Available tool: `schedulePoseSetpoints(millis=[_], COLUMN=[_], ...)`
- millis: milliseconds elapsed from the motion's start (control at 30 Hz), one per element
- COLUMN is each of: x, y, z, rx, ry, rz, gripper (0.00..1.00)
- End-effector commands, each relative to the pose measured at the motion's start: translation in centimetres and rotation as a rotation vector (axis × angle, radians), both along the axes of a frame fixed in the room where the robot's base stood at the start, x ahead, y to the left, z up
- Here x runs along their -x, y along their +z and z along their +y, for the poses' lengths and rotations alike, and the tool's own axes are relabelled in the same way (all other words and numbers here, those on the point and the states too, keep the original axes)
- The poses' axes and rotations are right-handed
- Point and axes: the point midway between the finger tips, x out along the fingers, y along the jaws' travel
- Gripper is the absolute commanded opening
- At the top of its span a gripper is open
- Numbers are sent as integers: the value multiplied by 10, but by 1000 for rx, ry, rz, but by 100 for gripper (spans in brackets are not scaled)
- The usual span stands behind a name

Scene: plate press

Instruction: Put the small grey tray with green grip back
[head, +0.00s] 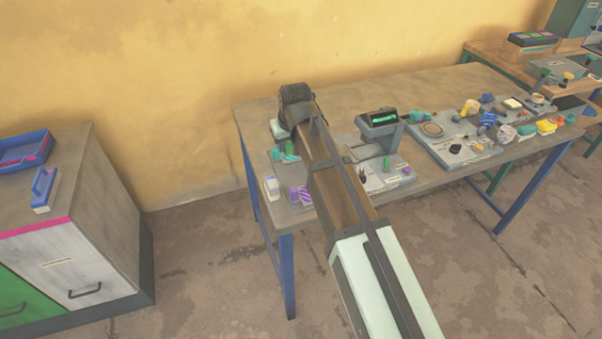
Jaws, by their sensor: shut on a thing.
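My arm reaches over the left end of the workbench. Its dark wrist is at the far end, with my gripper (284,146) pointing down below it. The fingers are small and partly hidden by my own arm. A small green piece (289,148) shows right at the gripper, in line with the green grip of the small grey tray. My gripper is shut on it. The tray's grey body is too small and covered to make out clearly. I cannot tell whether it touches the bench.
Purple pieces (299,195) and a white block (272,187) are near the bench's left front edge. A dark-screened device (379,119) stands mid-bench. A grey board (447,140) with several small parts lies right. A cabinet (75,240) stands left, across a floor gap.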

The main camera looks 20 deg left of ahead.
Motion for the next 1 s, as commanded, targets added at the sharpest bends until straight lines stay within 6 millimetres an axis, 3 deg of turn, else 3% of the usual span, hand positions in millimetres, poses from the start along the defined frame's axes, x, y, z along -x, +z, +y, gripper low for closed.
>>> schedulePoseSetpoints(millis=[233,600,1000], x=[-3,-3,-3], y=[-6,-56,-87], z=[1,0,1], rx=[-19,-19,-20], ry=[-61,-61,-60], rz=[6,8,7], gripper=[0,0,0])
